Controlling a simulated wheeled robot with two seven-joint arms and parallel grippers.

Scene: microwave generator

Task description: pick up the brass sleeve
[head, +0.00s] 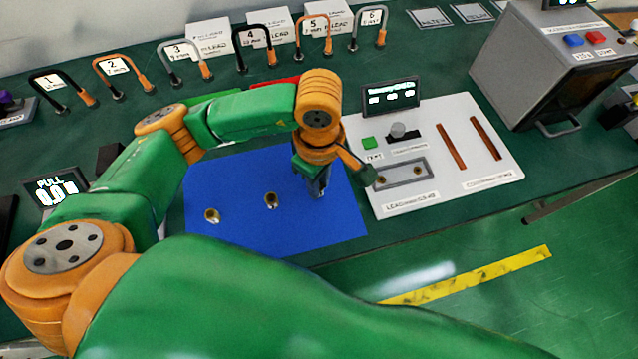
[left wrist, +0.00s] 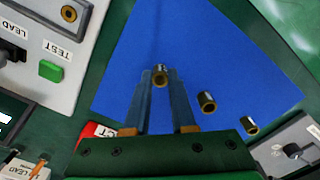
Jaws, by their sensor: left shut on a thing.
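My left gripper (head: 318,190) is over the right part of the blue mat (head: 235,175), pointing down. In the left wrist view its two fingers (left wrist: 162,85) are shut on a brass sleeve (left wrist: 159,76) between their tips. In the head view that sleeve is hidden by the gripper. I cannot tell whether it still touches the mat. Two more sleeves stand on the mat, a middle one (head: 270,200) and a left one (head: 211,215). They also show in the left wrist view, one nearer (left wrist: 207,101) and one farther (left wrist: 250,126). My right gripper is not in view.
Right of the mat is a white test board (head: 450,195) with a grey lead gauge block (head: 403,173), a green button (head: 369,142) and copper strips. A grey box (head: 545,75) stands farther right. Numbered leads (head: 255,60) line the back. The mat's front is clear.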

